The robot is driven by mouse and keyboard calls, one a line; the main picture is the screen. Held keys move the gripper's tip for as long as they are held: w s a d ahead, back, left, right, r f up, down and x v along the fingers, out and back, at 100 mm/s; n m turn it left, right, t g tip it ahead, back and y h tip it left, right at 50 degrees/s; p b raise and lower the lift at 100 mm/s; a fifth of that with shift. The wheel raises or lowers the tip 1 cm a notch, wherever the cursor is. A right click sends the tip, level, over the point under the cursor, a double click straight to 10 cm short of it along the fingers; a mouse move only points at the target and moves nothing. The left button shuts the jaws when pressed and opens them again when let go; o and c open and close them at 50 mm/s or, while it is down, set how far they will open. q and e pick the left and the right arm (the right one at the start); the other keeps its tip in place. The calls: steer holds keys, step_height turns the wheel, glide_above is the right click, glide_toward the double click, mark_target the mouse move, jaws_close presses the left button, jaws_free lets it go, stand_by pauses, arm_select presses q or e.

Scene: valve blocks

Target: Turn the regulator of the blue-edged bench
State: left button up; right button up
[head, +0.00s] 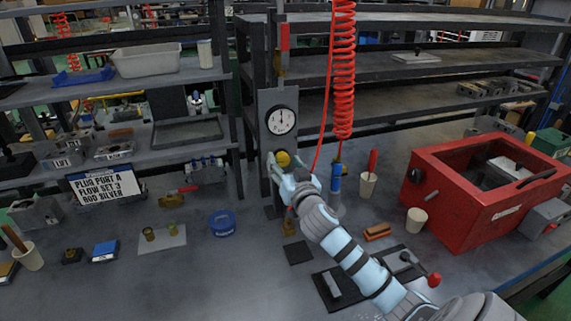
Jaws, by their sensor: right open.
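The regulator is a grey upright panel (266,98) at the back of the bench, with a round white-faced gauge (282,121) and a yellow knob (283,158) below it. My right gripper (283,166) is open in front of the panel, with its fingers on either side of the knob; I cannot tell whether they touch it. My wrist and gripper hide the panel's lower part. The bench (262,268) has a grey top, and its blue edge shows at the lower right. My left gripper is not in view.
A red coiled hose (343,75) hangs just right of the panel, above a blue tool (336,184). A large red box (490,190) stands at the right. A sign (104,186), a blue tape roll (222,223) and a cup (368,184) stand around.

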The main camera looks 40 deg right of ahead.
steer(key=shift+c, duration=1.3)
steer(key=c, duration=0.9)
